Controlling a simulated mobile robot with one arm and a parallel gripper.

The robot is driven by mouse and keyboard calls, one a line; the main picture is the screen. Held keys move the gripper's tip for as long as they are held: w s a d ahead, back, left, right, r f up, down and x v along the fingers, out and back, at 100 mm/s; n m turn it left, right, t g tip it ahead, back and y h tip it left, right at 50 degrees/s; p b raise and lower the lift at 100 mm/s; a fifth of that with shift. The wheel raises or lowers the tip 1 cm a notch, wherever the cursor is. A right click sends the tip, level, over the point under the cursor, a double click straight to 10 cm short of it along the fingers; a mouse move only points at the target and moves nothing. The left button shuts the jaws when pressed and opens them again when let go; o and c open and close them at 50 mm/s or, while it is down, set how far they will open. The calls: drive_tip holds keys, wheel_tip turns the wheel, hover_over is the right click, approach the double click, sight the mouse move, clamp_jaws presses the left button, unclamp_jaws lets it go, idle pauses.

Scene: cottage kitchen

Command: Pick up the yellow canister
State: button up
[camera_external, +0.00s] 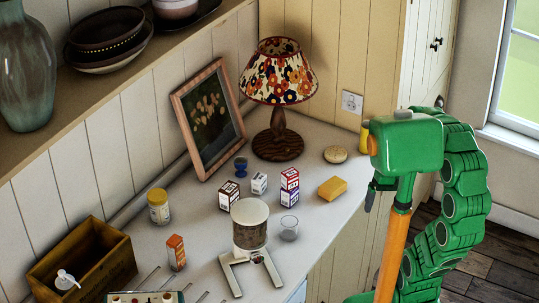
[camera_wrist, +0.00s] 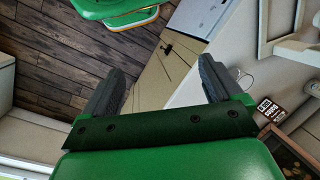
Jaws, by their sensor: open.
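A yellow upright thing (camera_external: 364,138), possibly the yellow canister, shows at the counter's right end in the external view. My green arm hides much of it, so I cannot tell its full shape. A small jar (camera_external: 158,210) with a yellowish lid and pale label stands at the left of the counter. My gripper (camera_external: 371,194) is at the right, beyond the counter's front edge, and looks empty. In the wrist view its two dark fingers (camera_wrist: 158,80) are wide apart with nothing between them. I see no yellow canister in the wrist view.
A shelf overhangs the back left.

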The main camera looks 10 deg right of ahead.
drive_tip(key=w+a+r+m+t+y, duration=0.1)
drive_tip(key=w+a+r+m+y, duration=0.1)
drive_tip(key=w+a+y, duration=0.4)
drive_tip(key=w+a+r+m+t+y, duration=0.1)
drive_tip(key=w+a+r+m+y, duration=0.15)
drive_tip(key=w+a, duration=0.4)
drive_tip(key=w+d+r+m+t+y, duration=0.25)
drive_tip(key=w+d+m, duration=0.2)
drive_tip(key=w, duration=0.55)
drive_tip(key=w+d+r+m+t+y, duration=0.1)
drive_tip(key=w+d+r+m+t, duration=0.3)
drive_tip(key=w, duration=0.6)
drive_tip(key=w+d+f+m+t+h, duration=0.3)
drive_tip(key=w+d+f+m+t, duration=0.25)
drive_tip(key=w+d+m, duration=0.5)
drive_tip(key=w+d+f+m+t+h, duration=0.3)
drive_tip(key=w+d+f+m+t, duration=0.25)
drive_tip(key=d, duration=0.75)
drive_tip(key=m+g, duration=0.1)
drive_tip(key=g, duration=0.1)
approach(364, 133)
drive_tip(key=w+f, duration=0.1)
drive_tip(key=w, duration=0.2)
drive_tip(key=w+f, duration=0.1)
drive_tip(key=w, duration=0.1)
drive_tip(key=shift+w+d+f, duration=0.1)
drive_tip(key=shift+d+f, duration=0.15)
drive_tip(key=shift+f, duration=0.05)
drive_tip(key=shift+x, duration=3.95)
drive_tip(key=shift+d+f, duration=0.1)
